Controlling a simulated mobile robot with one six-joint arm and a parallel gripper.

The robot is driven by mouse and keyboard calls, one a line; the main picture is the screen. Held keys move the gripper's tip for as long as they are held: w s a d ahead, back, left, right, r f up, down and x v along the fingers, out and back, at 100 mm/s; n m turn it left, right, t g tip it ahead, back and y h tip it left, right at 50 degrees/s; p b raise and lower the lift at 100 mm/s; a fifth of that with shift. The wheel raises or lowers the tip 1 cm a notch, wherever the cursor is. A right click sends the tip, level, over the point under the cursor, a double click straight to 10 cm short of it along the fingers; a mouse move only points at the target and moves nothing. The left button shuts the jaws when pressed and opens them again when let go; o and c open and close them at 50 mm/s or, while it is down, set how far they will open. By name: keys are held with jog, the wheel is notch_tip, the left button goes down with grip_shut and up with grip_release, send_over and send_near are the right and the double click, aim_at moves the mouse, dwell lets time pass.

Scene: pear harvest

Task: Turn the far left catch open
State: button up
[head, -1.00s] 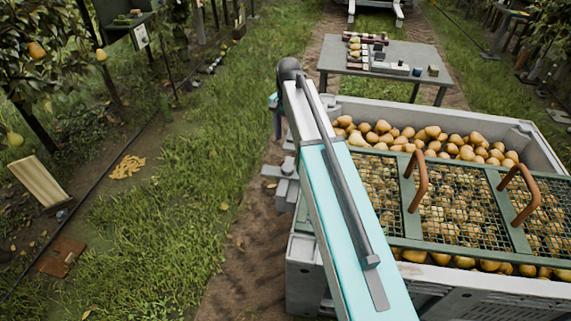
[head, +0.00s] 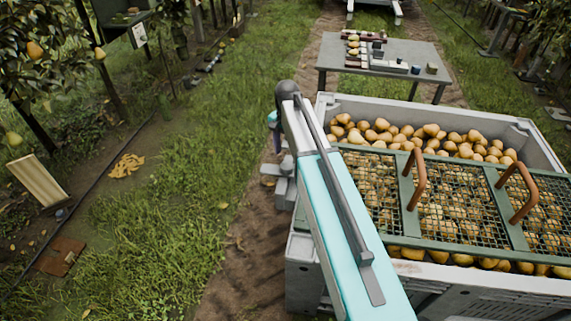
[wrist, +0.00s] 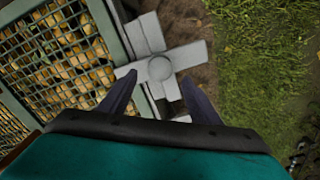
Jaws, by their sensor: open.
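The far left catch (wrist: 160,68) is a light grey cross-shaped piece with a round hub, on the outer side of the bin in the wrist view. One bar of it reaches left toward the green lid frame. My gripper (wrist: 159,80) is open, with its two dark fingers spread on either side of the catch's lower part. I cannot tell whether the fingers touch it. In the head view grey blocks of the catch (head: 284,188) show at the bin's left side, partly behind my arm.
The grey bin (head: 305,268) is full of pears under a green mesh lid (head: 430,246) with brown handles (head: 416,180). A grey table (head: 335,62) with several items stands behind it. Grass and a dirt strip to the bin's left are open.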

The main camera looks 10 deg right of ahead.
aim_at(287, 165)
jog(key=shift+f, duration=3.15)
